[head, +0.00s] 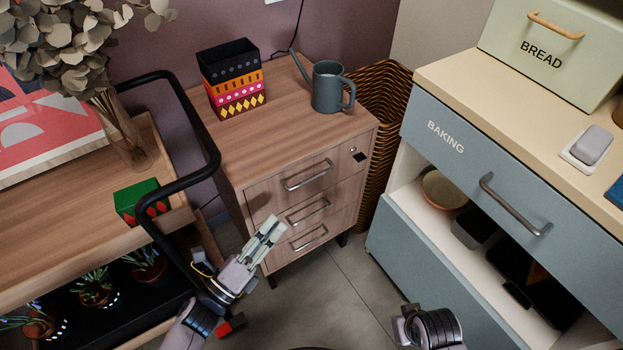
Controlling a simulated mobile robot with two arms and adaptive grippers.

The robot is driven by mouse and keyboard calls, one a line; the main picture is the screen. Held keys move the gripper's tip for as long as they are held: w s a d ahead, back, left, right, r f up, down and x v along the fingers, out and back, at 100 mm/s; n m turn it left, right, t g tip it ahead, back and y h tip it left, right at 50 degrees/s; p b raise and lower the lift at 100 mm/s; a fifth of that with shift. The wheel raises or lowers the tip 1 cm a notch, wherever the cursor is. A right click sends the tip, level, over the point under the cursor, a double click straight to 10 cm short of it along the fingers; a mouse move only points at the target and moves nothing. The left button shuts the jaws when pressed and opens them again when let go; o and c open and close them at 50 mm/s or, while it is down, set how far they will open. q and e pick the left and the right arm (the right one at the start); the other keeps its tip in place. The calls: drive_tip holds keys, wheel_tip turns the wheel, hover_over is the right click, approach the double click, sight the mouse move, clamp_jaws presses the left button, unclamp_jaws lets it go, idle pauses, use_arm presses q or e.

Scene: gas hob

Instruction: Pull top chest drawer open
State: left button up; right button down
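The wooden chest (228,150) stands against the wall, with three drawers in its front, all closed. The top drawer (265,197) has a metal bar handle (308,175) and a small lock at its upper right. My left gripper (272,228) is in front of the chest, lower and to the left of the top handle, its pale fingers pointing up towards the drawer fronts. Its fingers look close together, but the gap between them is unclear. It holds nothing that I can see. My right arm's end (425,327) shows at the bottom edge; its fingers cannot be made out.
A grey watering can (328,88) and a patterned box (234,85) stand on the chest. A wicker basket (382,100) is at its right. A blue-grey cabinet (420,240) borders the right side. A black-railed trolley (212,150) borders the left. Floor between is clear.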

sight(312, 178)
use_arm(q)
drive_tip(key=x, duration=1.4)
drive_tip(key=shift+w+d, duration=0.15)
drive_tip(key=shift+d, duration=0.1)
drive_tip(key=shift+c, duration=0.5)
clamp_jaws()
